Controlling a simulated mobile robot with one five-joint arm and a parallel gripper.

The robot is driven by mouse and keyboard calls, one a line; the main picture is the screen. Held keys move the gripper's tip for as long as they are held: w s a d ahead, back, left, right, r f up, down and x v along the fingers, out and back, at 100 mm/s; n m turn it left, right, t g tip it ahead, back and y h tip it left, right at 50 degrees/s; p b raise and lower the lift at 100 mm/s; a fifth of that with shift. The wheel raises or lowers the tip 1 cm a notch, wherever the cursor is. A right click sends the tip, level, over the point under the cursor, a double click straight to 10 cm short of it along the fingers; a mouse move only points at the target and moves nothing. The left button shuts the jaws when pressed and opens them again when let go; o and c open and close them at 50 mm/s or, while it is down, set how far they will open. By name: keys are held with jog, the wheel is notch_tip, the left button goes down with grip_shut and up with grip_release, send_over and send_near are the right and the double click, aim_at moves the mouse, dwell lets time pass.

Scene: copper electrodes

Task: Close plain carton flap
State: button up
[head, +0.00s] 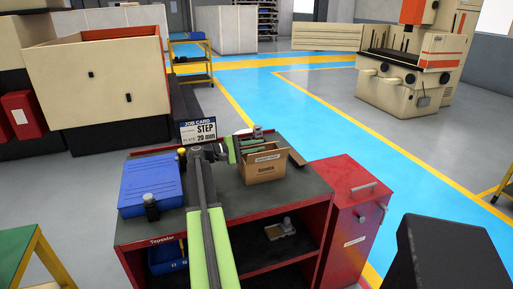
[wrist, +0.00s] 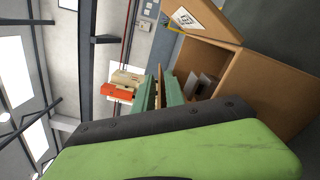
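A brown carton (head: 264,168) with a printed front stands on the grey bench top, right of my gripper. One flap (head: 296,157) sticks out at its right side, and a labelled flap (head: 268,157) shows at its top. In the wrist view the carton (wrist: 270,85) is partly open, with grey shapes inside. The labelled flap (wrist: 208,18) shows at the top. My gripper (head: 236,149) is at the carton's left side. Its green fingers (wrist: 163,92) are close together with a narrow brown strip between or behind them; I cannot tell whether they pinch it.
A blue case (head: 151,184) lies on the bench (head: 300,184) at left. A job card sign (head: 198,131) stands behind my arm. Small dark fixtures (head: 257,132) stand near the bench's back edge. A red cabinet (head: 347,207) adjoins at right. Open floor lies behind the bench.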

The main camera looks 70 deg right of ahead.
jog(key=v, duration=1.2)
